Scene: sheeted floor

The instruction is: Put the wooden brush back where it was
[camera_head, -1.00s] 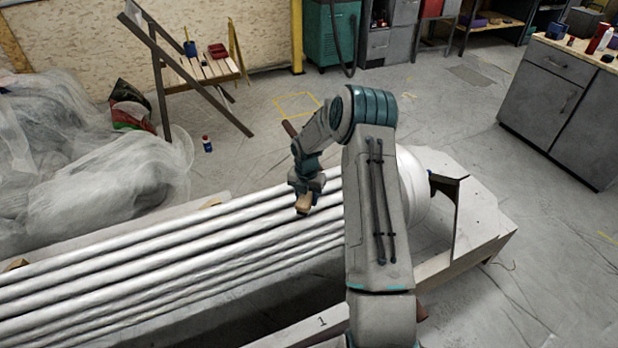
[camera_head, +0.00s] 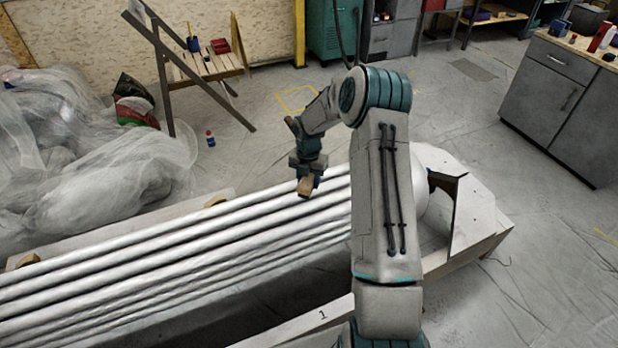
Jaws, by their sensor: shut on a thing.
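My gripper (camera_head: 306,180) points down over the white ribbed column (camera_head: 180,247) that lies across the view. It is shut on a small tan wooden block-like thing, which looks like the wooden brush (camera_head: 305,187). The brush shows just below the jaws, close above the column's ridges. I cannot tell whether it touches the column. Its bristles cannot be made out, and the jaws hide part of it.
A yellow taped square (camera_head: 297,99) is on the floor behind my arm. A slatted wooden stand (camera_head: 205,66) holds a blue cup and a red box. A small bottle (camera_head: 210,138) stands on the floor. Plastic sheeting (camera_head: 90,150) fills the left. A grey cabinet (camera_head: 560,95) stands right.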

